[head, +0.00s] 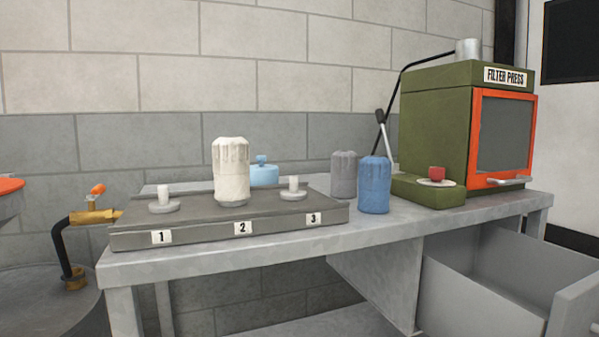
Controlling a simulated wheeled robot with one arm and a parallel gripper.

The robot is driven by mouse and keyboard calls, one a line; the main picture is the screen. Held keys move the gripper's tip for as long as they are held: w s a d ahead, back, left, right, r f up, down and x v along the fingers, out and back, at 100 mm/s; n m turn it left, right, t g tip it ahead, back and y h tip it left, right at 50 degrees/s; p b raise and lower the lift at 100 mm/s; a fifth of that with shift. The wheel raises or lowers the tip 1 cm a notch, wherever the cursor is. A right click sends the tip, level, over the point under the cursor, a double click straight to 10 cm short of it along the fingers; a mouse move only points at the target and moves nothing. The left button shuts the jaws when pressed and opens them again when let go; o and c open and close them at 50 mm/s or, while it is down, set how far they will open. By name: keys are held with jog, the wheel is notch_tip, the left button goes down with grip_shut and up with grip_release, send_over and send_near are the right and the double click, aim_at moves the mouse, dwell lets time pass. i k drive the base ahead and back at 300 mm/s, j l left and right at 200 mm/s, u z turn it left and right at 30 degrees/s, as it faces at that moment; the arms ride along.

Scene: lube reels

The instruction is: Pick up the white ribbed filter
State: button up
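The white ribbed filter (231,170) stands upright on the middle mount, labelled 2, of a grey base block (180,236) on the bench. Its lower edge meets the mount, and its ribs show near the top. My gripper is not in view.
Bare posts rise at mounts 1 (164,198) and 3 (293,188). A light blue container (264,174) is behind the base. A grey filter (343,175) and a blue filter (374,186) stand right of it, near the green filter press (436,130). An open drawer (490,292) juts out below.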

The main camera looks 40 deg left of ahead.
aim_at(230, 185)
jog(key=u, duration=1.85)
jog(key=k, duration=0.05)
